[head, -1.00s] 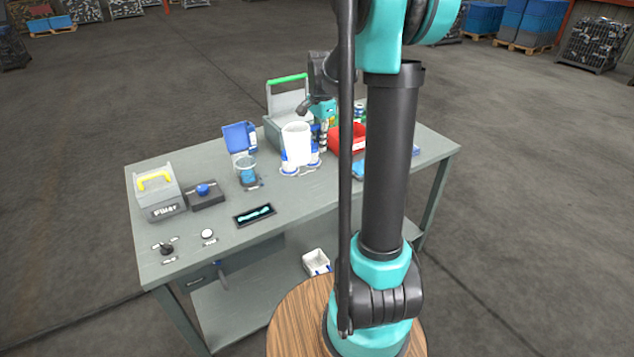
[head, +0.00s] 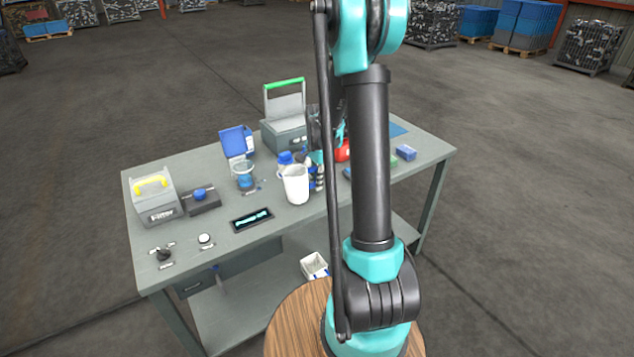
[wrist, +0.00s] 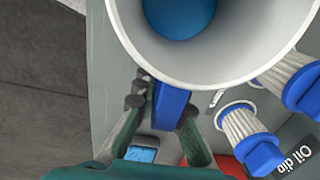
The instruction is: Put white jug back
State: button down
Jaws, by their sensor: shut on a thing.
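The white jug (head: 295,186) is upright in the head view, at the front middle of the bench. I cannot tell whether its base touches the bench top. In the wrist view the white jug (wrist: 232,62) fills the top, with something blue inside its round mouth. My gripper (wrist: 163,106) is at its side, shut on its blue handle (wrist: 171,103). In the head view my gripper (head: 317,172) is just right of the jug, partly hidden by my arm.
A blue-tinted beaker (head: 244,176) stands left of the jug. White ribbed items with blue ends (wrist: 240,124) lie close beside it, near an "Oil dip" label (wrist: 300,88). A dark display panel (head: 252,220) is front left. A grey case (head: 284,133) stands behind.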

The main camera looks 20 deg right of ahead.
jog(key=shift+f, duration=0.1)
jog(key=c, duration=1.6)
grip_release()
notch_tip(320, 180, up, 11)
jog(key=shift+r, duration=0.2)
jog(key=shift+s+r, duration=0.1)
jog(key=shift+r, duration=0.15)
jog(key=shift+s+r, duration=0.15)
jog(key=shift+s, duration=0.05)
jog(key=s+a+f+n+t, duration=0.1)
jog(key=s+f+n+t, duration=0.1)
jog(key=s+n, duration=0.5)
jog(key=s+a+f+n+t, duration=0.2)
jog(key=s+f+n, duration=0.3)
jog(key=s, duration=1.1)
jog(key=shift+s+a+f+n, duration=0.15)
jog(key=shift+s+n, duration=0.25)
jog(key=shift+n, duration=0.7)
